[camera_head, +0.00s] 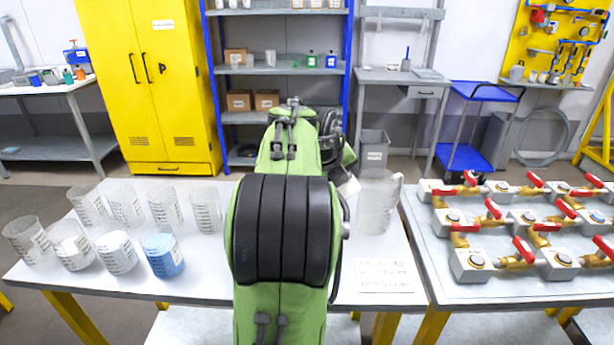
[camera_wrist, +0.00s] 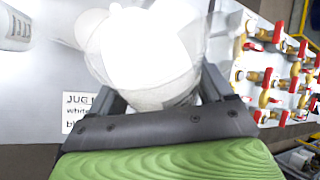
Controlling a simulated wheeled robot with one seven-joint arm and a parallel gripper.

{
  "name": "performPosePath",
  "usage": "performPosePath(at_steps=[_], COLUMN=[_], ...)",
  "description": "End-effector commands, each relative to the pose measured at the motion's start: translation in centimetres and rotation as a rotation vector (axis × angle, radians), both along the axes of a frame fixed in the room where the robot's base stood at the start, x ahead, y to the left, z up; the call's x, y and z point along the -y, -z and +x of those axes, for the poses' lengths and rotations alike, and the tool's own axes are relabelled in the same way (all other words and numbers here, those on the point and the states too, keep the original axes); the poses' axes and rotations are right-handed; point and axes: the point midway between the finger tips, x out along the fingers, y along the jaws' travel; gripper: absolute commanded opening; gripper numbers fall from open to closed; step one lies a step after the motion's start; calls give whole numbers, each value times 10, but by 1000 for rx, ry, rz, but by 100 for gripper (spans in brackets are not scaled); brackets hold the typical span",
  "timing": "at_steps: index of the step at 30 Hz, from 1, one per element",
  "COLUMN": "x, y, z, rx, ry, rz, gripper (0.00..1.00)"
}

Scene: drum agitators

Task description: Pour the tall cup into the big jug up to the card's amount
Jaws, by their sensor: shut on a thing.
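My gripper (camera_wrist: 166,98) is shut on a pale translucent cup (camera_wrist: 150,62), which fills the middle of the wrist view with white inside it. My arm hides most of the held cup in the head view. The big clear jug (camera_head: 376,208), with its handle on the right, stands on the white table right of my arm. It shows partly behind the held cup in the wrist view (camera_wrist: 188,22). The jug's fill level is not clear. The card (camera_head: 388,276) lies in front of the jug; its text is partly readable in the wrist view (camera_wrist: 76,108) as "JUG", "white" and a cut-off line.
Several clear graduated cups (camera_head: 88,206) stand in two rows on the left of the table (camera_head: 205,285). One front cup holds blue (camera_head: 163,256), and others hold white (camera_head: 115,251). A side table with red-handled valves (camera_head: 530,225) stands close on the right.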

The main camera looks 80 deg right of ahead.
Motion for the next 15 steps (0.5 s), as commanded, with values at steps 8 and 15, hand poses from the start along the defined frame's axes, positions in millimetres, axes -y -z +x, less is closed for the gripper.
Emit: performPosePath(at_steps=[8,15], x=[0,0], y=[2,3], z=[0,0], rx=[-14,-27], ry=[0,0], rz=[10,17], gripper=[36,36])
